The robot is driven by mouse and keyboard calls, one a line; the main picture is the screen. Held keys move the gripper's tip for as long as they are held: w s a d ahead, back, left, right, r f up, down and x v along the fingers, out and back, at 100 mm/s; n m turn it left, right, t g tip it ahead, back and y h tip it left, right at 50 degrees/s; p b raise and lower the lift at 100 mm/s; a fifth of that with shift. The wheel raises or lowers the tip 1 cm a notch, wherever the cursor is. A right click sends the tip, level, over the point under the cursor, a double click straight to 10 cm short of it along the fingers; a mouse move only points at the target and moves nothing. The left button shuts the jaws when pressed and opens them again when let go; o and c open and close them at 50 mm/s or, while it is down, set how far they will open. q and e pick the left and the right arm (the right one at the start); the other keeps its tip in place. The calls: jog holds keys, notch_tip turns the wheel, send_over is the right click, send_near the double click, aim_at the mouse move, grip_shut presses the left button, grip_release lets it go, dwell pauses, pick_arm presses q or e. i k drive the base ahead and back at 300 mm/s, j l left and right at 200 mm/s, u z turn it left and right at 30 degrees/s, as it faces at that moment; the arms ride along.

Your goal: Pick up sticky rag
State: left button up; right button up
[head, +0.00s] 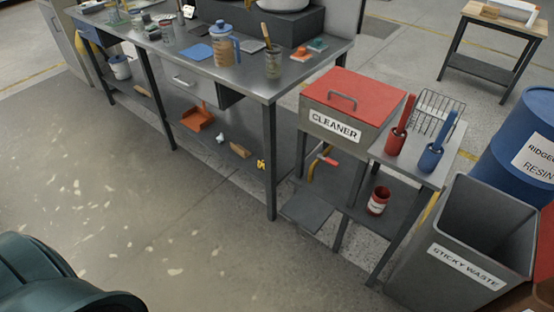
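I cannot pick out a sticky rag for certain. A flat blue piece (197,52) lies on the metal workbench (262,84) and may be a cloth. A small crumpled white thing (220,138) lies on the bench's lower shelf, too small to identify. Neither of my grippers is in view.
A grey bin labelled "STICKY WASTE" (466,268) stands at the lower right, beside a blue "RIDGELINE RESIN" drum (520,140). A red-lidded "CLEANER" box (345,122) sits by the bench. A dark teal rounded shape (50,280) fills the lower left. Floor before the bench is clear.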

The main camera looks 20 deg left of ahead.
aim_at(261, 163)
jog(key=i+j+z, duration=0.1)
jog(key=j, duration=0.35)
jog(key=i+j+z, duration=0.15)
jog(key=j, duration=0.25)
jog(key=i+j+z, duration=0.1)
jog(key=j, duration=0.35)
jog(key=i+j+z, duration=0.1)
jog(key=j, duration=0.4)
jog(key=i+j, duration=0.1)
jog(key=j, duration=0.85)
jog(key=i+j, duration=0.15)
jog(key=j, duration=0.35)
jog(key=i+j, duration=0.1)
jog(key=j, duration=0.4)
